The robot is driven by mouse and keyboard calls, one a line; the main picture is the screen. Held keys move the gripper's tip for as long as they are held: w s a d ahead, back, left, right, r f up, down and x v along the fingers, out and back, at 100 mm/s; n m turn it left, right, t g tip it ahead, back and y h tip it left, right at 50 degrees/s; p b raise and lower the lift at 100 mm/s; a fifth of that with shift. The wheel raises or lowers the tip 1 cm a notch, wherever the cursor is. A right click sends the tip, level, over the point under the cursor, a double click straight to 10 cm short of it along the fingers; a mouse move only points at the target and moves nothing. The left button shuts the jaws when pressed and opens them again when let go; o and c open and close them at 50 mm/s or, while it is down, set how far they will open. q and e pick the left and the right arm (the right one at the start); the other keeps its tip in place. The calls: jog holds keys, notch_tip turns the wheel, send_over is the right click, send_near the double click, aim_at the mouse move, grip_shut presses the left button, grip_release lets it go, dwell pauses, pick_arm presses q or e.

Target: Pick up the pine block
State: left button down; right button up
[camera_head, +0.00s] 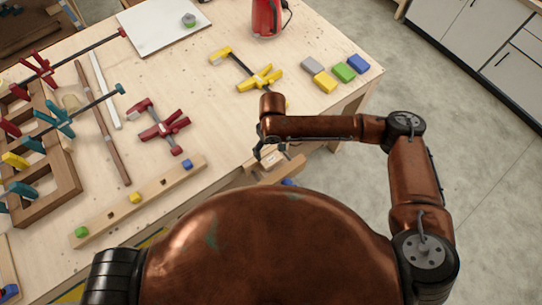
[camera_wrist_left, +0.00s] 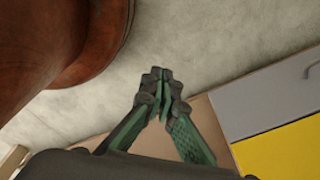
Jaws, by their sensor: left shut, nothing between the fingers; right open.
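A light wooden block (camera_head: 273,162), which looks like the pine block, lies near the table's front edge in the head view. My right gripper (camera_head: 270,152) is over it, pointing down with its fingers apart. The wrist and fingers hide part of the block, and I cannot tell whether they touch it. My left gripper (camera_wrist_left: 161,88) shows in the left wrist view, its dark green-grey fingers closed together with nothing between them. It is not visible in the head view.
The wooden table (camera_head: 215,130) holds a long wooden strip (camera_head: 160,188) with coloured pegs, a red clamp (camera_head: 160,127), a yellow clamp (camera_head: 255,78) and coloured blocks (camera_head: 343,72) at right. A wooden frame (camera_head: 62,175) with clamps lies at left. A red container (camera_head: 266,18) stands at the back.

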aim_at(271, 159)
jog(key=f, duration=0.2)
jog(key=shift+s+a+f, duration=0.2)
jog(key=shift+f, duration=0.1)
jog(key=f, duration=0.3)
jog(key=s+f, duration=0.1)
jog(key=f, duration=0.1)
jog(key=shift+r, duration=0.1)
jog(key=c, duration=1.2)
jog(key=shift+c, duration=0.2)
